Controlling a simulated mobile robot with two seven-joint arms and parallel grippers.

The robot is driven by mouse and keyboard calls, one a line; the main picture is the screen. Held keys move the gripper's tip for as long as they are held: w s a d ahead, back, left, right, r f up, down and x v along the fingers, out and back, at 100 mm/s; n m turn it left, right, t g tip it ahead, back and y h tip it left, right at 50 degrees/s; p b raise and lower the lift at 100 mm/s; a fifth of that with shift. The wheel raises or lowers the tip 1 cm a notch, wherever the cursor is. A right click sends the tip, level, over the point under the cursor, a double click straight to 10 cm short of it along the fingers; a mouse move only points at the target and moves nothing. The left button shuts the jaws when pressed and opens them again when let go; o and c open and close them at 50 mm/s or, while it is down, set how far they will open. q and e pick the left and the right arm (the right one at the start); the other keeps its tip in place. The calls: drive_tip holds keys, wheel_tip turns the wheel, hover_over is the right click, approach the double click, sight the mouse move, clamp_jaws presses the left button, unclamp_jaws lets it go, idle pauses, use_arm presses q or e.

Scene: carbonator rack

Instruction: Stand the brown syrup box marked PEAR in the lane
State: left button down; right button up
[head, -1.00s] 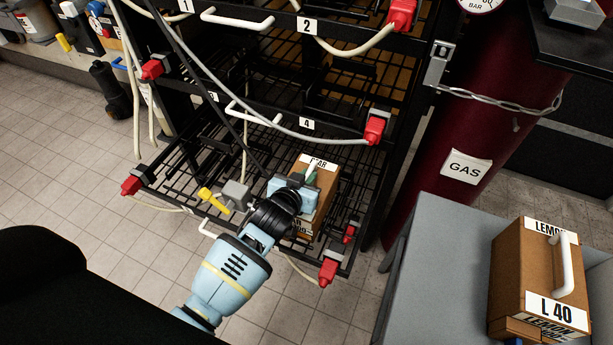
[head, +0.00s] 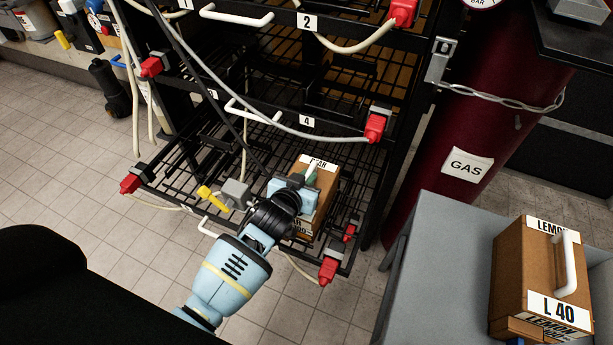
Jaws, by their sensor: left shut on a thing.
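The brown syrup box marked PEAR (head: 325,178) stands in the bottom right part of the black wire rack, below the plate marked 4. Its white label is partly covered by my gripper. My left gripper (head: 308,180) is shut on the box at its top, where the handle is mostly hidden. The lane (head: 338,240) around the box is a wire shelf with black side rails; the box's underside is hidden, so I cannot tell whether it rests on the wires. My right gripper is not in view.
A brown LEMON box (head: 508,270) with a white handle stands on a grey surface (head: 438,235) at the right. A chained dark red GAS cylinder (head: 470,130) stands beside the rack. Red connectors (head: 328,270), a yellow-handled valve (head: 210,197) and loose hoses (head: 290,133) are near the arm.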

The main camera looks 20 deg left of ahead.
use_arm(q)
drive_tip(key=shift+w+r, duration=0.15)
drive_tip(key=shift+r, duration=0.05)
drive_tip(key=c, duration=1.4)
unclamp_jaws()
drive_tip(key=shift+o, duration=0.2)
drive_tip(key=shift+s+f, duration=0.25)
drive_tip(key=shift+f, duration=0.2)
drive_tip(key=shift+s+r, duration=0.3)
drive_tip(key=shift+s, duration=0.05)
drive_tip(key=p+v, duration=0.2)
drive_tip(key=v, duration=0.4)
drive_tip(key=shift+r, duration=0.2)
drive_tip(key=shift+s+r+p, duration=0.15)
drive_tip(key=shift+s+p, duration=0.2)
